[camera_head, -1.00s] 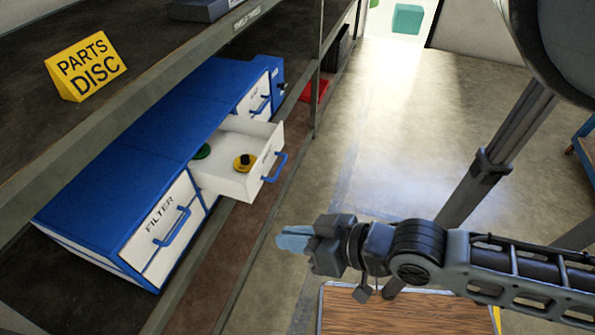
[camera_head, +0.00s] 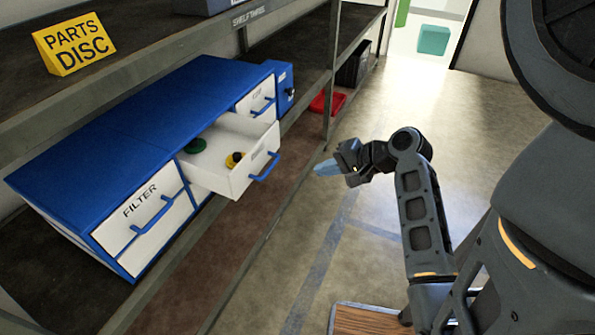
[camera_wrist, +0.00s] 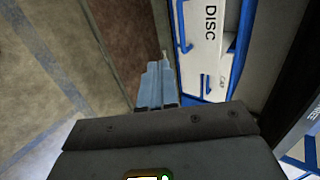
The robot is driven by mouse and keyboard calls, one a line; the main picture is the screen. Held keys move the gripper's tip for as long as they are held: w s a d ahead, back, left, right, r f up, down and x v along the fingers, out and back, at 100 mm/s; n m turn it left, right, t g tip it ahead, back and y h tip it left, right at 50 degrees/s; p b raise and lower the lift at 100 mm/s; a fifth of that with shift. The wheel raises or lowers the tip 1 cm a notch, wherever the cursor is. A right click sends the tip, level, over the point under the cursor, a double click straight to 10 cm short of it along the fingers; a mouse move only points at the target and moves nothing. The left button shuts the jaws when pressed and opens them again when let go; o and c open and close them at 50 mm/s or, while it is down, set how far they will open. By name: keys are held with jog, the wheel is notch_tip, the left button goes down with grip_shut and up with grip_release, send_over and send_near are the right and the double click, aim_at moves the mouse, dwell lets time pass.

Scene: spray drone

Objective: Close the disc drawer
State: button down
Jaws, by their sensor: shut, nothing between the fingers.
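The disc drawer (camera_head: 228,183) is a white drawer with a blue handle (camera_head: 264,167), pulled out of the blue cabinet (camera_head: 130,125) on the shelf. A green disc (camera_head: 195,145) and a yellow and black disc (camera_head: 235,160) lie inside it. In the wrist view the drawer front (camera_wrist: 205,45) reads DISC and its handle (camera_wrist: 183,25) shows at its left. My gripper (camera_head: 326,168) is shut and empty, with light blue fingers. It is in front of the drawer, to the right of the handle and apart from it. The fingers (camera_wrist: 158,85) also show in the wrist view.
A closed drawer marked FILTER (camera_head: 145,215) is nearer in the cabinet, with another drawer (camera_head: 262,98) beyond. The yellow PARTS DISC sign (camera_head: 73,44) stands on the upper shelf. A shelf post (camera_head: 330,75) stands past the cabinet. Floor (camera_head: 440,110) is open at right.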

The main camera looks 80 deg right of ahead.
jog(key=w+d+f, duration=0.1)
jog(key=w+f, duration=0.1)
jog(key=w, duration=0.3)
jog(key=w+d+f+p, duration=0.1)
jog(key=w+f, duration=0.2)
jog(key=w, duration=0.3)
jog(key=shift+w+d, duration=0.25)
jog(key=shift+d, duration=0.05)
jog(key=shift+w, duration=0.15)
send_near(232, 158)
jog(key=x, duration=0.2)
jog(key=r+x, duration=0.1)
jog(key=x, duration=0.2)
jog(key=w+x, duration=0.1)
jog(key=x, duration=0.2)
jog(key=shift+d+r, duration=0.25)
jog(key=shift+w+r, duration=0.1)
jog(key=shift+w, duration=0.1)
jog(key=shift+w, duration=0.1)
